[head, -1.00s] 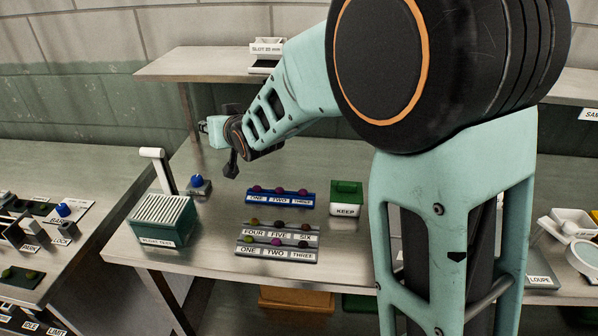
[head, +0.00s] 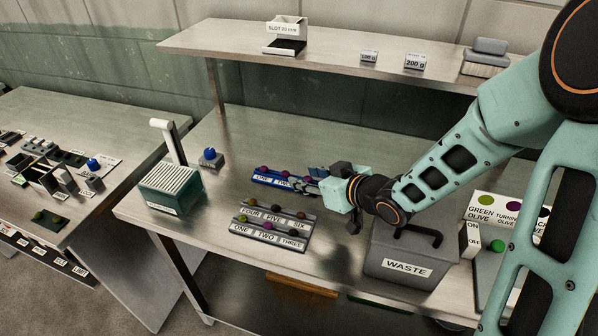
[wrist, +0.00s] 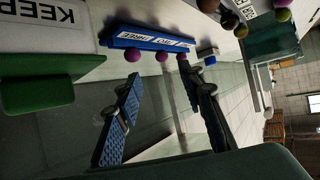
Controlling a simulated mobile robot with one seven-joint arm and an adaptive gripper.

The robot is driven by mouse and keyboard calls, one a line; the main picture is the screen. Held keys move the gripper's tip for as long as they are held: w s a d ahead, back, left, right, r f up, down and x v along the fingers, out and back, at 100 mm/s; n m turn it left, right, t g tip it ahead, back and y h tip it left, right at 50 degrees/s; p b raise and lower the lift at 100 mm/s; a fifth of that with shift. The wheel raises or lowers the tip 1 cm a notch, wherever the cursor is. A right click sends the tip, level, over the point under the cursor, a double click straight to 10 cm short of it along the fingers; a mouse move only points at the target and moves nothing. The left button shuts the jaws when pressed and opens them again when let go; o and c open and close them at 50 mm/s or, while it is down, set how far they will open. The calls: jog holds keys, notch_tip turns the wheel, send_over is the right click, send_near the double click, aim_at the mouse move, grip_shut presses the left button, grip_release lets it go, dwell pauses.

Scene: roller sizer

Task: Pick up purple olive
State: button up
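Three purple olives sit in a row on the blue rack labelled ONE, TWO, THREE (head: 262,178); in the head view I see the left olive (head: 263,169), the middle one (head: 287,171) and the right one (head: 313,172). The wrist view shows the blue rack (wrist: 150,38) and its olives, the left one (wrist: 132,54) largest. My gripper (head: 297,185) is low at the right part of this rack, pointing left. In the wrist view my gripper (wrist: 162,78) is open, its fingers apart and empty, the olives just beyond the tips. Another purple olive (head: 268,225) sits on the front grey rack (head: 262,238).
The back grey rack (head: 266,216) also holds olives. A green slotted box (head: 170,190) stands left, a grey WASTE bin (head: 385,268) right, near my wrist. A shelf (head: 330,55) runs above the back.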

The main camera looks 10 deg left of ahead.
aim_at(287, 174)
jog(key=x, duration=0.7)
jog(key=shift+a+f+b, duration=0.1)
jog(key=shift+a+b, duration=0.25)
jog(key=shift+b, duration=0.05)
jog(key=shift+c, duration=0.2)
jog(key=c, duration=0.8)
